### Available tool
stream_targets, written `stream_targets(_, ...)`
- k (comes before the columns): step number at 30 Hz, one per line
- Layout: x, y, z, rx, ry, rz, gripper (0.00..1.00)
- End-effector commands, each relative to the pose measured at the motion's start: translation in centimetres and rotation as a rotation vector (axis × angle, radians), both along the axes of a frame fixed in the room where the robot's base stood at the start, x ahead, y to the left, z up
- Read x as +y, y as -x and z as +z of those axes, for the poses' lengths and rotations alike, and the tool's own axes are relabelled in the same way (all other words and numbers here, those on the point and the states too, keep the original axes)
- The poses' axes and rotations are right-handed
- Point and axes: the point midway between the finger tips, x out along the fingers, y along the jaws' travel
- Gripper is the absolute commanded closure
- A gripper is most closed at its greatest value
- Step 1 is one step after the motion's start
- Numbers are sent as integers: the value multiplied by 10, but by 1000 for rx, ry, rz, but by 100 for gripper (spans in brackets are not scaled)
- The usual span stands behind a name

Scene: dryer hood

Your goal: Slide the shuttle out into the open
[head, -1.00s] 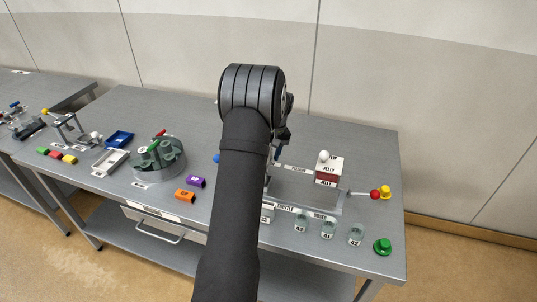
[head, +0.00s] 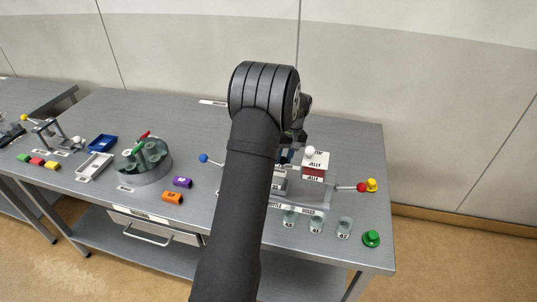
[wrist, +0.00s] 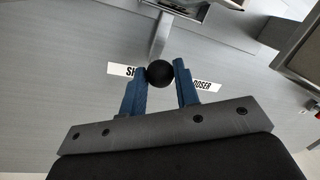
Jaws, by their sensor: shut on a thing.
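My gripper's two blue fingers (wrist: 162,88) are around a black ball knob (wrist: 160,73) in the wrist view, one on each side, and shut on it. The knob ends a short grey bar (wrist: 160,38) that runs up to a grey frame at the top edge. The knob covers the middle of a white label (wrist: 203,86), which reads "SH" and "OSER" on either side. In the head view my arm hides most of the shuttle doser. My gripper (head: 285,156) is just left of a red-and-white box (head: 313,173) with a white knob. The shuttle body cannot be told apart.
A red ball lever (head: 362,188), a yellow knob (head: 371,185) and a green button (head: 371,239) are at the right.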

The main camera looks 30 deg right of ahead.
Motion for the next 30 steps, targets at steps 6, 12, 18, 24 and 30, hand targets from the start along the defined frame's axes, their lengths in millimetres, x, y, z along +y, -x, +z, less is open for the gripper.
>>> stream_targets(6,-5,3,1,-4,3,0,100)
stream_targets(12,-4,3,1,-4,3,0,62)
stream_targets(18,-4,3,1,-2,1,1,50)
stream_targets(24,-4,3,3,-2,1,1,50)
stream_targets(30,-10,4,30,-4,3,0,50)
